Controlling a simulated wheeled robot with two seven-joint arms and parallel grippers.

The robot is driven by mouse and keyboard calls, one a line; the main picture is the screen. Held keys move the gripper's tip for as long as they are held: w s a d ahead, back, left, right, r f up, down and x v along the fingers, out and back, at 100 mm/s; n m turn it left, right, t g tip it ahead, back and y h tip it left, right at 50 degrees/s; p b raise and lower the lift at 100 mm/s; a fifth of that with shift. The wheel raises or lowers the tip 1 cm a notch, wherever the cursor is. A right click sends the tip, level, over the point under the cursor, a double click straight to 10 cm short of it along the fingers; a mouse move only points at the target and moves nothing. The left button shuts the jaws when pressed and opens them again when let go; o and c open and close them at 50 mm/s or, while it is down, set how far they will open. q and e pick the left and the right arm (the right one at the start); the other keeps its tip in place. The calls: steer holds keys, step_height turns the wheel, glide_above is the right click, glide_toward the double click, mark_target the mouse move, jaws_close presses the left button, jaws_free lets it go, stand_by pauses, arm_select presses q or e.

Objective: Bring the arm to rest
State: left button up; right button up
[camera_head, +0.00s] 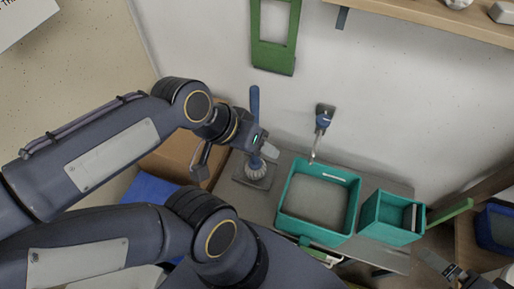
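My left arm comes in from the left, and its gripper (235,161) is at the middle left, above the grey bench. Its fingers look spread apart, with nothing visible between them. A blue-handled tool (254,100) stands upright by the wall behind this gripper. The gripper hides its middle, and I cannot tell whether they touch. Its ribbed lower end (258,173) shows below. My other arm runs along the bottom left and out of the frame. A dark part at the bottom right corner (447,267) may be my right gripper, cut off by the edge.
A larger teal bucket (284,212) with greyish contents and a smaller teal bucket (389,236) stand on the grey bench (243,197). A pipette-like tool (322,122) hangs on the wall. A cardboard box (172,160) is behind my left arm. A shelf (430,18) juts out at top right.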

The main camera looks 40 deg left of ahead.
arm_select(q)
steer(key=r+p, duration=0.2)
steer(key=p, duration=0.1)
steer(key=s+r+p, duration=0.1)
steer(key=r, duration=0.1)
steer(key=shift+d+r+p, duration=0.1)
steer(key=shift+d+p, duration=0.3)
stand_by(0.9)
